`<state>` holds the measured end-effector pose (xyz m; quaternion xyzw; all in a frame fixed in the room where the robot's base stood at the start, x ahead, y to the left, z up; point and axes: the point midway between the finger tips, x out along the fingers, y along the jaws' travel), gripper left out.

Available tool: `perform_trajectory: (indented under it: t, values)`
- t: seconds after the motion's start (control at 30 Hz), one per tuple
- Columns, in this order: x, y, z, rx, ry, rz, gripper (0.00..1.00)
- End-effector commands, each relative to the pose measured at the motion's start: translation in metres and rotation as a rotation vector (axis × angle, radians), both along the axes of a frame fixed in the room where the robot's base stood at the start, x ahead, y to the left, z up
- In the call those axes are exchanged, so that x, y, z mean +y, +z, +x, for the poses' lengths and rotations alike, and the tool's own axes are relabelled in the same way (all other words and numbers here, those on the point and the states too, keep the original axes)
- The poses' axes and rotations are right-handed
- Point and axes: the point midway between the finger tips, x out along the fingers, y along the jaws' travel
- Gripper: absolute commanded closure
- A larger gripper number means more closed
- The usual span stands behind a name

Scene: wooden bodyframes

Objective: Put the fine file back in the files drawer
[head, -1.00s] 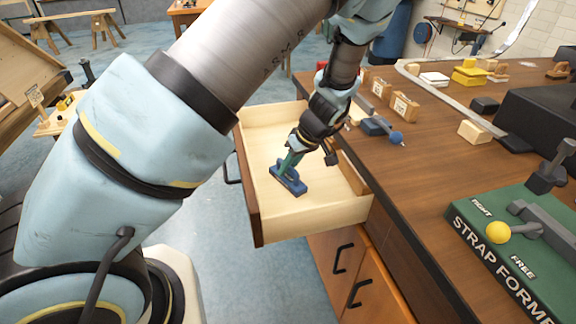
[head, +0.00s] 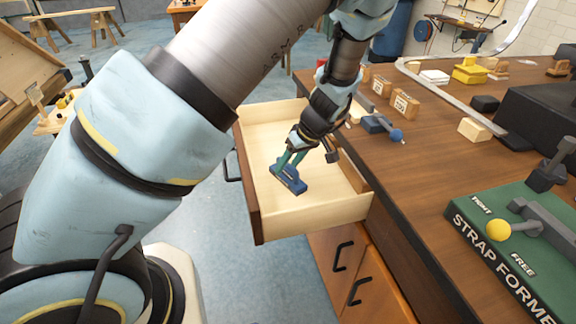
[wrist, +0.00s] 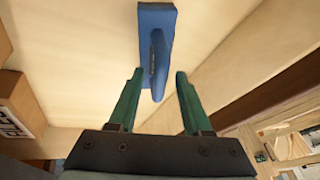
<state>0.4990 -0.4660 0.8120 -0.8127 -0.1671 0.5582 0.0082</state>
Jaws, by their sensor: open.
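A blue tool (head: 288,181), which I take to be the fine file, lies on the bare floor of the open drawer (head: 262,117). It also shows in the wrist view (wrist: 156,25), with its raised blue handle pointing back toward the fingers. My gripper (head: 287,164) reaches down into the drawer just above the blue tool. In the wrist view its two green fingers (wrist: 158,82) are spread apart, with the handle's near end between or just beyond their tips. The fingers do not appear to press on it.
The workbench (head: 430,165) is right of the drawer. On it are a second blue tool with a round knob (head: 381,125), labelled wooden blocks (head: 404,105) and the green strap former (head: 500,235). A brown block with a label (wrist: 20,105) is at the left in the wrist view.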

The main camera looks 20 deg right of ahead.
Motion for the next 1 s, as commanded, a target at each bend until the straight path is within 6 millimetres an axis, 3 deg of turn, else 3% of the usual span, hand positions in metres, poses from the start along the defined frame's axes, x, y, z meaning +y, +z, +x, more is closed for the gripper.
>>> perform_trajectory:
  t: [0.5,0.87,1.0]
  values:
    - [-0.028,0.087,-0.031,-0.001,-0.002,-0.004,0.51]
    - [-0.032,0.104,-0.037,0.001,0.0,0.0,0.51]
    - [-0.02,0.104,-0.03,0.025,0.003,-0.003,0.51]
